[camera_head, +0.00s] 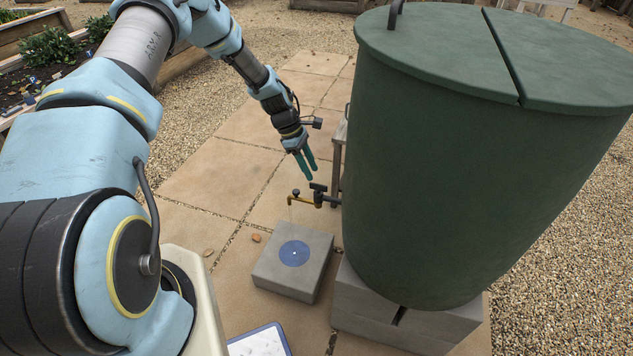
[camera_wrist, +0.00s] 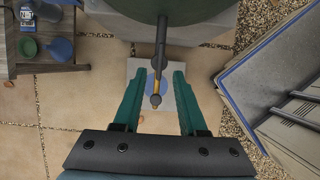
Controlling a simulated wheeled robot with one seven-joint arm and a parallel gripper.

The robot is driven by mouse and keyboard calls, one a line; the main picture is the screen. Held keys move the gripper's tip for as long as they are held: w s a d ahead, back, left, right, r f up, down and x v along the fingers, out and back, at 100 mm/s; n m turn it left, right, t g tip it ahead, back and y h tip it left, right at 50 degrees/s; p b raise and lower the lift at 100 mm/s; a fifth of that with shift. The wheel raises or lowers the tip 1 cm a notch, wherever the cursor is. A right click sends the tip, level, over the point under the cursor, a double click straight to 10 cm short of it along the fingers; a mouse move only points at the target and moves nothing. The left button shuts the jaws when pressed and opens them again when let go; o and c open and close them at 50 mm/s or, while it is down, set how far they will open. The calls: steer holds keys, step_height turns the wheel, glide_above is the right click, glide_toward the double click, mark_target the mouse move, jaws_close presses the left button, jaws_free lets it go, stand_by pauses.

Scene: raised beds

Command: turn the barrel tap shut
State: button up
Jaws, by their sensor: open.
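The green barrel (camera_head: 450,150) stands on grey blocks at the right of the head view. Its tap (camera_head: 318,196) juts out low on the left side, with a brass spout and a dark handle on top. A thin pale line hangs below the spout; I cannot tell surely if it is water. My gripper (camera_head: 311,176) points down just above the tap, its teal fingers apart and empty. In the wrist view, the tap (camera_wrist: 160,55) runs down between the open fingers (camera_wrist: 160,74), with no clear contact. The handle's exact angle is hard to tell.
A grey block (camera_head: 280,275) with a blue disc (camera_head: 294,253) lies under the spout. In the wrist view, a wooden stand (camera_wrist: 45,52) with pots is at upper left. A planted bed (camera_head: 45,60) is at the head view's far left. Paving left of the tap is mostly clear.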

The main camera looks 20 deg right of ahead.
mark_target(317, 184)
steer(key=x, duration=0.5)
steer(key=shift+d+f+p, duration=0.15)
steer(key=shift+f+p, duration=0.15)
steer(key=shift+f, duration=0.05)
steer(key=shift+c, duration=0.2)
jaws_close()
